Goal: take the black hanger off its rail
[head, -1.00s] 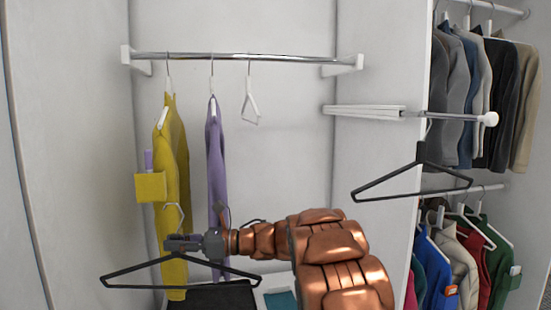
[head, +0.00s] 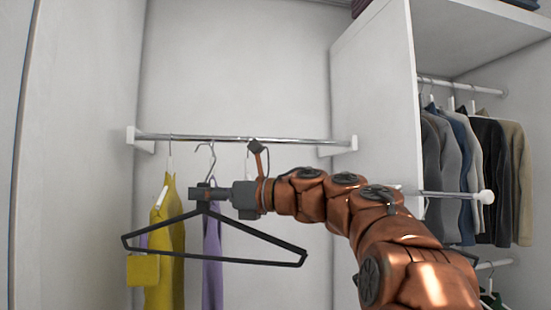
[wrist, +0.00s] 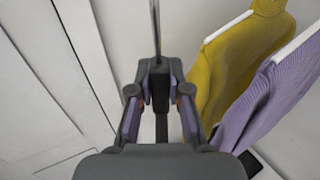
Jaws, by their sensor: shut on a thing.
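My gripper (head: 203,193) is shut on a black hanger (head: 250,238) near its neck. The hanger is held upright, bar low, in front of the hanging clothes. Its silver hook (head: 202,153) is close below the chrome rail (head: 290,140) in the head view; I cannot tell whether they touch. In the wrist view, my gripper (wrist: 158,100) has the dark neck between its fingers, and the hook (wrist: 156,28) rises out of the top. A second black hanger (head: 465,252) shows only in part behind my arm, under the short pull-out rail (head: 450,194).
A yellow garment (head: 165,230) and a purple garment (head: 212,285) hang behind the held hanger. A white hanger on the chrome rail is mostly hidden by my wrist. A white partition (head: 375,100) stands at right, with jackets (head: 490,180) beyond it.

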